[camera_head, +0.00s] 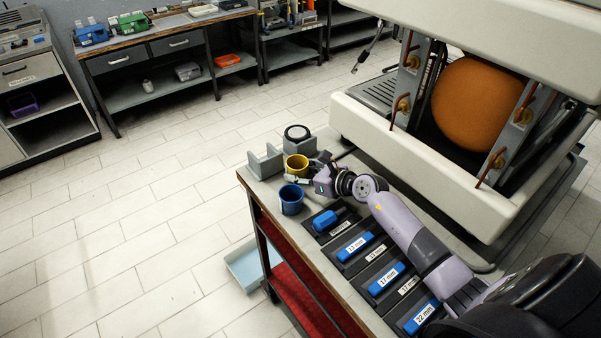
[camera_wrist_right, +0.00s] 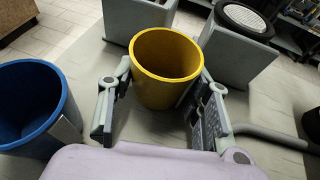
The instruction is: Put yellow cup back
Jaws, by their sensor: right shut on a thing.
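The yellow cup (camera_head: 296,166) is upright near the far left end of the workbench. It also shows in the right wrist view (camera_wrist_right: 166,58), between the two fingers. My right gripper (camera_head: 308,178) is shut on the yellow cup, one finger at each side of it; the same gripper shows in the wrist view (camera_wrist_right: 165,88). I cannot tell whether the cup's bottom touches the bench, since its lower part is partly hidden. My left gripper is not in view.
A blue cup (camera_head: 291,200) stands close beside the gripper. Grey holders (camera_head: 266,162) and a round black-rimmed part (camera_head: 297,132) are just behind the yellow cup. Blue-labelled tools (camera_head: 355,246) lie in black trays along the bench. A large machine (camera_head: 425,150) stands at right.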

